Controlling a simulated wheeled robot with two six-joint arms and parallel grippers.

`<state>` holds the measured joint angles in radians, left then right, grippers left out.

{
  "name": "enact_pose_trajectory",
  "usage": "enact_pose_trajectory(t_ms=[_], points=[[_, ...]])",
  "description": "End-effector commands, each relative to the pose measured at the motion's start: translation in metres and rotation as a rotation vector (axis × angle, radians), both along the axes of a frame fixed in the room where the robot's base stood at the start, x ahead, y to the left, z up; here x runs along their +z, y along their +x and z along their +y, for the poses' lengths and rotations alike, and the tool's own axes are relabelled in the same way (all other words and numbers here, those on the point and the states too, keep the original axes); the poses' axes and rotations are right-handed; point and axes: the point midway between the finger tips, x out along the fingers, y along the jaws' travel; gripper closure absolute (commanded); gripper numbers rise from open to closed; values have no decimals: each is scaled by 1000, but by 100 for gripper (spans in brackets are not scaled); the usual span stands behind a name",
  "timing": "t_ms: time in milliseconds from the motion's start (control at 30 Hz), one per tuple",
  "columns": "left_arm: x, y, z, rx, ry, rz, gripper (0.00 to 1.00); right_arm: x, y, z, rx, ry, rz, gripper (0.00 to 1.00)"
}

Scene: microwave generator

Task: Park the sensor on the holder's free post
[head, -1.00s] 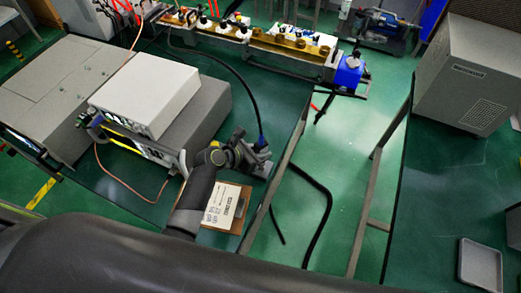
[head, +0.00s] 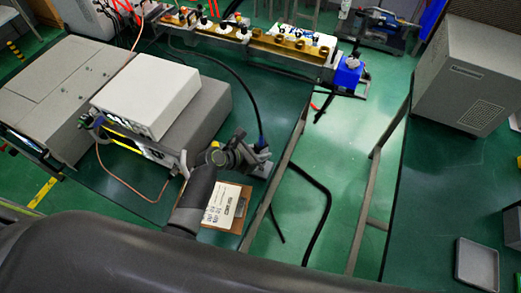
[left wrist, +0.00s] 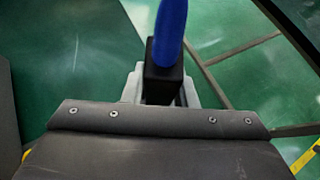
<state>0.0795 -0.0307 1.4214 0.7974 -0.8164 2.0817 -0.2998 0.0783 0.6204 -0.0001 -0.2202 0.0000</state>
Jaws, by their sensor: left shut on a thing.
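My left gripper (head: 258,157) is low over the dark green table (head: 278,96), near its right edge. It is shut on the sensor, a small black block (left wrist: 163,84) with a blue upper part (left wrist: 170,32) in the left wrist view. The blue part (head: 262,142) also shows in the head view, where a black cable runs from it toward the back. The gripper hides the sensor's lower end. A long rack (head: 262,48) with brass and black-capped parts stands at the back. I cannot tell whether it is the holder, or which post is free. My right gripper is not in view.
A white instrument (head: 150,90) on a grey box stands left of the gripper. A board with a white label (head: 224,205) lies in front of it. A blue box (head: 348,74) is at the rack's right end. A gap separates the right-hand table (head: 440,190).

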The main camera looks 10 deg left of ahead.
Motion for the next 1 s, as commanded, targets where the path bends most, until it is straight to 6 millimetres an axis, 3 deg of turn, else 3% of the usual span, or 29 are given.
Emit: enact_pose_trajectory(t_ms=[1000], points=[[-10, 1, 0, 0, 0, -2, 100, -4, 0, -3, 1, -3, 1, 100]])
